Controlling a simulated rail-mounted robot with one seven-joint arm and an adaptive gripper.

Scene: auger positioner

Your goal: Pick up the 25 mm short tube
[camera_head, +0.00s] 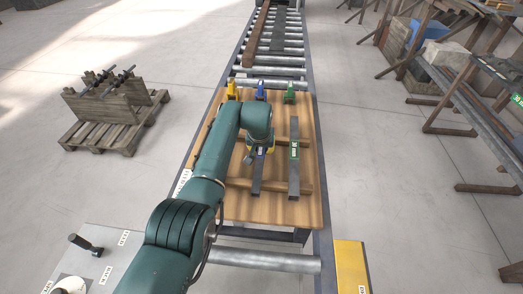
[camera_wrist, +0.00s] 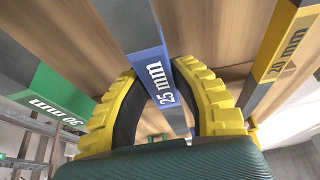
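The 25 mm short tube is a grey square bar with a blue label at one end. In the wrist view its labelled end (camera_wrist: 162,82) runs between the two yellow, ribbed fingers of my gripper (camera_wrist: 156,72). The fingertips lie close against both sides of it; whether they press on it I cannot tell. In the head view the tube (camera_head: 258,178) lies lengthwise on the wooden board, its far part hidden by my wrist. My gripper (camera_head: 259,150) is directly over it, mostly hidden by my arm.
A green-labelled 30 mm tube (camera_head: 294,170) lies to its right, also in the wrist view (camera_wrist: 62,95). A yellow-labelled 20 mm tube (camera_wrist: 268,70) lies on the other side. Yellow (camera_head: 232,89), blue (camera_head: 261,91) and green (camera_head: 290,93) pieces stand at the wooden board's (camera_head: 310,130) far edge.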

